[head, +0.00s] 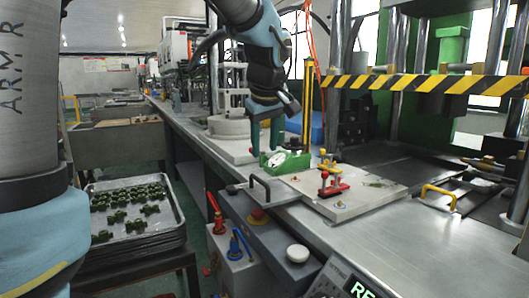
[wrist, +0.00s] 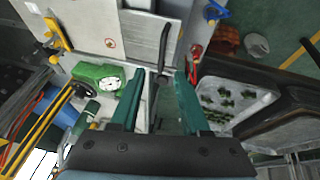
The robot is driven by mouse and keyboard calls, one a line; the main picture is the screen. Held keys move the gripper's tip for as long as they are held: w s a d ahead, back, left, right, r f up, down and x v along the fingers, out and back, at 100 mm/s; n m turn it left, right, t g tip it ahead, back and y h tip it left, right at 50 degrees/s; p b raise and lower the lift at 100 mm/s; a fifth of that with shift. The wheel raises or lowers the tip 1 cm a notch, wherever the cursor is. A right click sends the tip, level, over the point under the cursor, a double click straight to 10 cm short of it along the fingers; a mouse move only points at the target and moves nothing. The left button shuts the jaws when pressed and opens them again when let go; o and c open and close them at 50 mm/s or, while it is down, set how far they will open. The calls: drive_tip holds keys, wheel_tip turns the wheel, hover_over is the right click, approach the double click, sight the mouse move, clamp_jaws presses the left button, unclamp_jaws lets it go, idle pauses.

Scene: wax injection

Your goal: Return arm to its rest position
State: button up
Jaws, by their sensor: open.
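My gripper (head: 265,134) points down above the left end of the metal workbench in the head view, close to a green device with a white dial (head: 287,161). In the wrist view my gripper (wrist: 160,104) shows two teal fingers spread apart with nothing between them. The green device (wrist: 97,90) lies to the left of the fingers there. A black bar handle (head: 261,186) on the bench stands below and in front of the gripper; it also shows beyond the fingertips in the wrist view (wrist: 163,46).
A tray (head: 176,229) with several green pieces stands at the left. A plate (head: 349,205) with a red toggle clamp (head: 332,184) lies on the bench. A yellow-black striped bar (head: 430,83) crosses the press at right. A blue lever (head: 240,243) and white knob (head: 297,253) are in front.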

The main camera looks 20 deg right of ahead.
idle(0.3)
drive_tip(key=s+a+f+m+g+p, duration=0.1)
drive_tip(key=s+a+f+p, duration=0.1)
drive_tip(key=a, duration=0.7)
drive_tip(key=s+a+f+m+g+p, duration=0.1)
drive_tip(key=s+a+f+p, duration=0.2)
drive_tip(key=a+f, duration=0.2)
drive_tip(key=s+a+f+m+g+y+p, duration=0.1)
drive_tip(key=s+a+f+p, duration=0.2)
drive_tip(key=a, duration=0.9)
drive_tip(key=shift+a+f+m+p, duration=0.3)
drive_tip(key=shift+f+m, duration=0.05)
drive_tip(key=shift+m, duration=0.05)
drive_tip(key=shift+w, duration=0.1)
